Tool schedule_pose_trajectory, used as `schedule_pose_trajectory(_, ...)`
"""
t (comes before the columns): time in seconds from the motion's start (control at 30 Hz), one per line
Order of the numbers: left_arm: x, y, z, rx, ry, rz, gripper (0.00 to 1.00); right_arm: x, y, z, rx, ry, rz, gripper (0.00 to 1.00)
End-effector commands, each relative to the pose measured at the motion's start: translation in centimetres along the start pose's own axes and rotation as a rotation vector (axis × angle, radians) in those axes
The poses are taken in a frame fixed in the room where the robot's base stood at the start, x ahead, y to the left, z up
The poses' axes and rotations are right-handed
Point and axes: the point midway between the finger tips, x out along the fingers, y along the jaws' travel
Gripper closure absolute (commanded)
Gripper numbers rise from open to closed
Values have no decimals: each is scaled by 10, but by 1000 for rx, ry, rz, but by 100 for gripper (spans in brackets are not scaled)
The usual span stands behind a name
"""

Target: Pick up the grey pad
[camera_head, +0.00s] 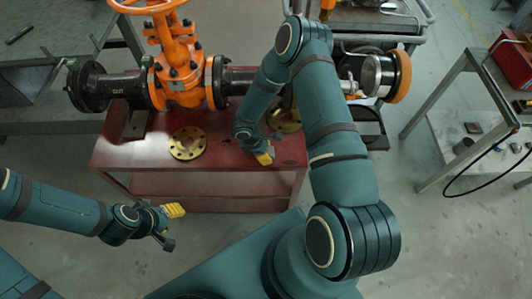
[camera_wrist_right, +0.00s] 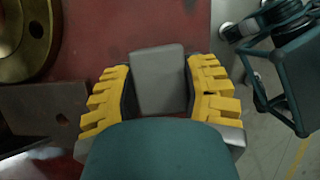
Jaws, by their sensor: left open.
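The grey pad (camera_wrist_right: 158,80) is a flat grey block, seen in the right wrist view between the yellow fingers of my right gripper (camera_wrist_right: 160,98). Both fingers lie close along its sides; I cannot tell whether they press on it. In the head view my right gripper (camera_head: 264,155) is low over the red table (camera_head: 125,150), at its right part, and the pad is hidden there. My left gripper (camera_head: 170,227) is open and empty, in front of the table at the lower left, away from the pad.
A brass flange (camera_head: 187,144) lies on the table, with another (camera_head: 286,120) partly behind my right arm. The orange gate valve (camera_head: 180,75) with black pipes stands behind. In the wrist view a dark plate (camera_wrist_right: 40,108) lies left of the gripper. A side table (camera_head: 465,150) stands right.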

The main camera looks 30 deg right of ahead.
Motion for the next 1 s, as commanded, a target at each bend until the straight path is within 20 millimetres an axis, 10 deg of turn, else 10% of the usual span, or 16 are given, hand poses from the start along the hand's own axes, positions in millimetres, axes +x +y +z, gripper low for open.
schedule_pose_trajectory(0.37,0,0,0,0,0,0,53,-3,0,1,0,0,1,89)
schedule_pose_trajectory(1.0,-11,4,-5,-3,11,-1,53,-90,0,37,0,0,2,89)
